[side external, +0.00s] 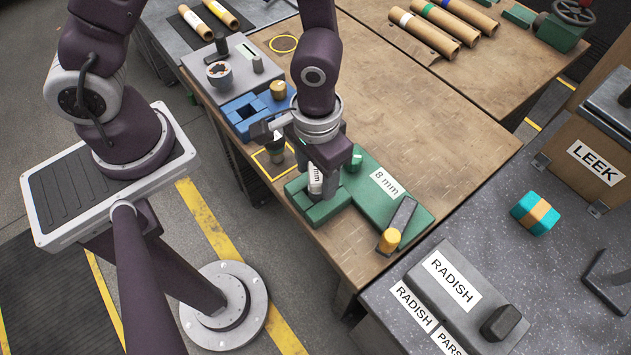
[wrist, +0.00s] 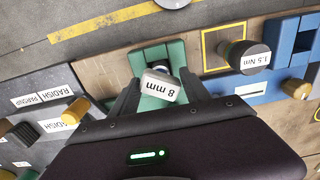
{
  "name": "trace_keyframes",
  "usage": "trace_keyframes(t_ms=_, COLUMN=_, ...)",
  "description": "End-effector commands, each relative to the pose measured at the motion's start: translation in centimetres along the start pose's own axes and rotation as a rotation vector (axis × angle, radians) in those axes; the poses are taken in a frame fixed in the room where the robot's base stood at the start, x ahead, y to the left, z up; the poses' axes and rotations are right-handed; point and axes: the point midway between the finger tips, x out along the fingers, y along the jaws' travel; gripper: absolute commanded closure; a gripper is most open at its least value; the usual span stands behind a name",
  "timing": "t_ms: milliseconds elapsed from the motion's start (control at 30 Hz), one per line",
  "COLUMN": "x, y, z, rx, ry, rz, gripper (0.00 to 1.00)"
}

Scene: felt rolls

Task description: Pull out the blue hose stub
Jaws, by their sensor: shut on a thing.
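My gripper (side external: 328,188) is over the green fixture labelled 8 mm (side external: 365,212), pointing down. In the wrist view my gripper (wrist: 160,90) is shut on a pale block labelled 8 mm (wrist: 160,88), which sits between the fingers. The block also shows beside my fingers in the side view (side external: 315,180). It is at a green slotted holder (wrist: 158,58); I cannot tell whether it is seated or clear of it.
A dark-handled tool labelled 1.5 Nm (wrist: 246,57) stands near a yellow square outline. A yellow-ended lever (side external: 390,240) is at right. Felt rolls (side external: 425,28) lie at the back; mid-table is clear.

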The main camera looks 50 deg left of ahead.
Motion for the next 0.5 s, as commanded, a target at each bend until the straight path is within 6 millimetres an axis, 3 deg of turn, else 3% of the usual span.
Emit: trace_keyframes(t_ms=500, x=-0.94, y=0.02, z=-0.03, rx=-0.001, ry=0.001, rz=0.0, gripper=1.0)
